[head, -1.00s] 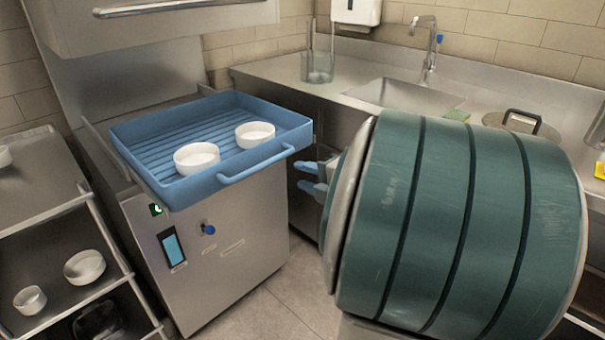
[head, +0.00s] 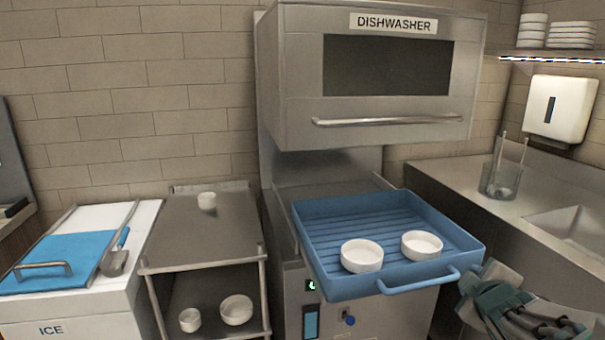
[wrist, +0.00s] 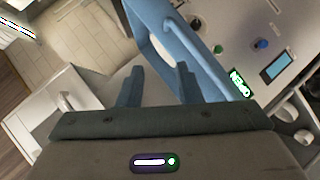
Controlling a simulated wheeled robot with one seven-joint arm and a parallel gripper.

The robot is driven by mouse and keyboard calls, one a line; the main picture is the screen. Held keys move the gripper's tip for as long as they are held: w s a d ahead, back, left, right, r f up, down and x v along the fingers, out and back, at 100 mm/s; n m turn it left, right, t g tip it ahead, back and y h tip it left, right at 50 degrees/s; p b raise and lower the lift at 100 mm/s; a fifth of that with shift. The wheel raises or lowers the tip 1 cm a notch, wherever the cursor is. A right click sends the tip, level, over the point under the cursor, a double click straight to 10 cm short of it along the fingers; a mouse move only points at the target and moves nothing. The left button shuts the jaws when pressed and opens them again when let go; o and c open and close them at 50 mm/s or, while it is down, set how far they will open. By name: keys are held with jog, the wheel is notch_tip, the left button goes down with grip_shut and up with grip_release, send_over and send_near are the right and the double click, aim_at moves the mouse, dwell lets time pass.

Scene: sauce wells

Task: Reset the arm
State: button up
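My gripper (head: 482,278) shows at the lower right of the head view, beside the right front corner of the blue dish rack (head: 325,287). In the wrist view my gripper's two fingers (wrist: 158,72) stand apart with nothing between them, so it is open and empty. The blue rack's edge (wrist: 146,18) and its handle (wrist: 196,48) are close beyond the fingers there. Two white bowls, a left one (head: 362,256) and a right one (head: 421,245), sit upright in the rack.
The dishwasher (head: 390,110) has its hood raised above the rack. An ice bin (head: 75,315) stands far left. A sink counter (head: 450,180) is at right.

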jog(key=s+a+r+m+g+y+p, duration=0.1)
jog(key=s+a+m+g+p, duration=0.3)
jog(key=s+a, duration=0.3)
jog(key=s+a+r+m+g+y+p, duration=0.1)
jog(key=s+a+m+g+y+p, duration=0.1)
jog(key=s+a+m+g+p, duration=0.3)
jog(key=s+a, duration=0.3)
jog(key=a, duration=0.3)
jog(key=shift+r+m+g+y, duration=0.25)
jog(key=shift+m+g+y, duration=0.05)
jog(key=shift+g, duration=0.1)
dwell(0.8)
